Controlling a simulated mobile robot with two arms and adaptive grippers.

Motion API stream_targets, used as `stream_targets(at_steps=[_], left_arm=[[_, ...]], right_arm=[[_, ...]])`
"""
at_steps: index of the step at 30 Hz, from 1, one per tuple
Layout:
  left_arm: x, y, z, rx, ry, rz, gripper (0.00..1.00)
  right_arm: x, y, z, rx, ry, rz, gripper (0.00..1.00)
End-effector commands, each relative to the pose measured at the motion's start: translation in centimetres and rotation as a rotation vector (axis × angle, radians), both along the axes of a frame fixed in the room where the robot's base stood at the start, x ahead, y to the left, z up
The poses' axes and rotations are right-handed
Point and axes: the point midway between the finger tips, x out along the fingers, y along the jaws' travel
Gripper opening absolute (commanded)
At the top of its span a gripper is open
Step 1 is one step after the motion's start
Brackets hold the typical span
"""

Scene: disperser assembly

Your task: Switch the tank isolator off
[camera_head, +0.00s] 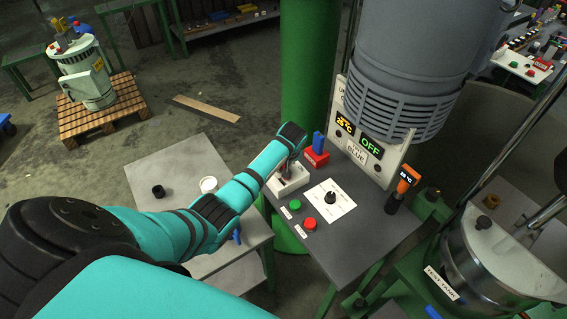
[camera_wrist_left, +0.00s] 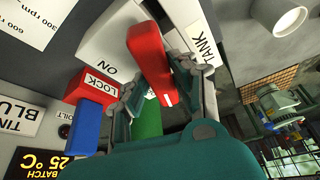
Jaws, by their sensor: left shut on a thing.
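The tank isolator (camera_head: 291,184) is a white box on the grey bench, below my left gripper (camera_head: 288,158) in the head view. The left wrist view shows its white face (camera_wrist_left: 100,42) with the words ON and TANK. Its red lever (camera_wrist_left: 148,52) stands between the two fingers of my left gripper (camera_wrist_left: 158,84), which is shut on it. The gripper and wrist hide part of the box. The lever's exact angle to the markings is hard to tell. My right gripper is not in view.
A red LOCK block (camera_head: 316,158) with a blue part (camera_head: 319,141) stands close beside the isolator. Green (camera_head: 294,201) and red (camera_head: 309,223) buttons and a black knob (camera_head: 330,197) are nearer. A panel display (camera_head: 371,145) reads OFF. An orange-topped device (camera_head: 408,180) stands right.

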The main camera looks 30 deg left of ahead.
Motion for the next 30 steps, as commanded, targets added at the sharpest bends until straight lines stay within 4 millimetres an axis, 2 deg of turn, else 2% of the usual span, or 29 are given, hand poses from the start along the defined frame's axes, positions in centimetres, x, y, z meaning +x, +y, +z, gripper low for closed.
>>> stream_targets(at_steps=[13,30], left_arm=[[0.21,-0.11,0.0,-0.001,-0.002,0.287,0.0],[0.21,-0.09,0.08,-0.001,-0.003,0.36,0.0]], right_arm=[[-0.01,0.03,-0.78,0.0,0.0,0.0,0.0],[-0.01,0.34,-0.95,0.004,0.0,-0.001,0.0]])
